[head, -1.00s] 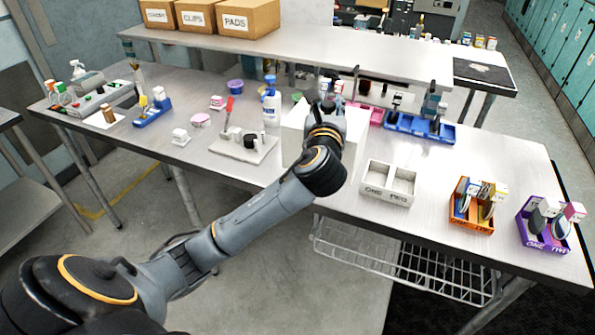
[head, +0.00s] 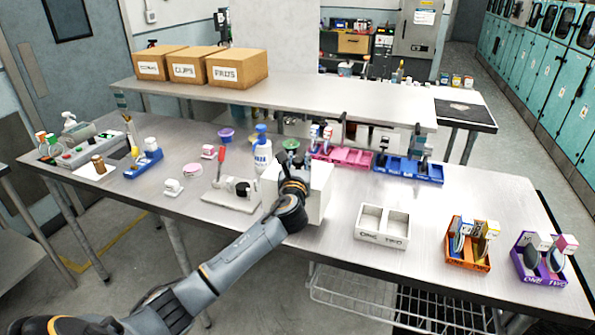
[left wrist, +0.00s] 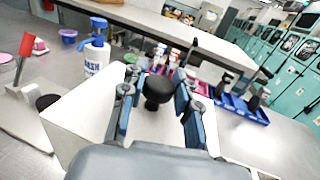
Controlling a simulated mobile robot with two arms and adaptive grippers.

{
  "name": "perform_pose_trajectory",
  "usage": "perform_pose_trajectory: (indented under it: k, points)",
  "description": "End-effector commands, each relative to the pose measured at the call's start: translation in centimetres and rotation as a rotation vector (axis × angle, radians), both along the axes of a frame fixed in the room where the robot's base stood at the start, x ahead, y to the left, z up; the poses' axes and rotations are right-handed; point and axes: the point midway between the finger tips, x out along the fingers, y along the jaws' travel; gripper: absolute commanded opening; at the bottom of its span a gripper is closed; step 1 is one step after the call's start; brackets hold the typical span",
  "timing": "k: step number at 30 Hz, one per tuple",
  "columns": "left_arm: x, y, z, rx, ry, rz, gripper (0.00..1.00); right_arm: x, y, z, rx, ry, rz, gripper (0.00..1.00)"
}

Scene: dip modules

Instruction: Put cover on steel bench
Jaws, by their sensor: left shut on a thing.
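The cover (head: 318,195) is a white box shape with a black knob on top. In the head view it is at the middle of the steel bench (head: 335,245), partly hidden by my left arm. My left gripper (head: 292,168) is above it, shut on the cover's black knob. In the left wrist view the knob (left wrist: 157,88) is between the two fingers, over the white top. I cannot tell whether the cover's bottom edge touches the bench. My right gripper is not in view.
Left of the cover is a grey-white tray (head: 222,203) with a red-handled tool, and behind it a blue-and-white bottle (head: 262,155). Pink (head: 350,156) and blue (head: 405,171) bins stand behind. A two-part white tray (head: 382,226) is to the right, with bare bench between.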

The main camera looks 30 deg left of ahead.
Motion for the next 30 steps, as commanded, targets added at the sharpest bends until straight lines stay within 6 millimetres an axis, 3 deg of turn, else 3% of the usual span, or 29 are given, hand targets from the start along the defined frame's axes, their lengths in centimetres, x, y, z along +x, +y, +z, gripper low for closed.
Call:
perform_pose_trajectory:
  k: [9,22,23,24,26,30]
  points:
    - [0.4,0.5,-3.5,-0.001,0.003,0.0,0.0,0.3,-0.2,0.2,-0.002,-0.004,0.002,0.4]
    - [0.4,0.5,-4.3,0.002,0.001,0.0,0.0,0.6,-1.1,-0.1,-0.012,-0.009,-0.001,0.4]
    - [0.4,0.5,-4.2,0.002,0.001,0.0,0.35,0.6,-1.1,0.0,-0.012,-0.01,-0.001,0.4]
    - [0.4,0.5,-4.2,0.0,0.001,0.0,0.43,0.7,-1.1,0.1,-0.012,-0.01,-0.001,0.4]
    - [0.4,0.5,-4.2,0.0,0.001,0.0,0.53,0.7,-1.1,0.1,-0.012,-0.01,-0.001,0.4]
    - [0.4,0.5,-4.2,0.0,0.001,0.0,0.53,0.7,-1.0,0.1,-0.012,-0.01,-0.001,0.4]
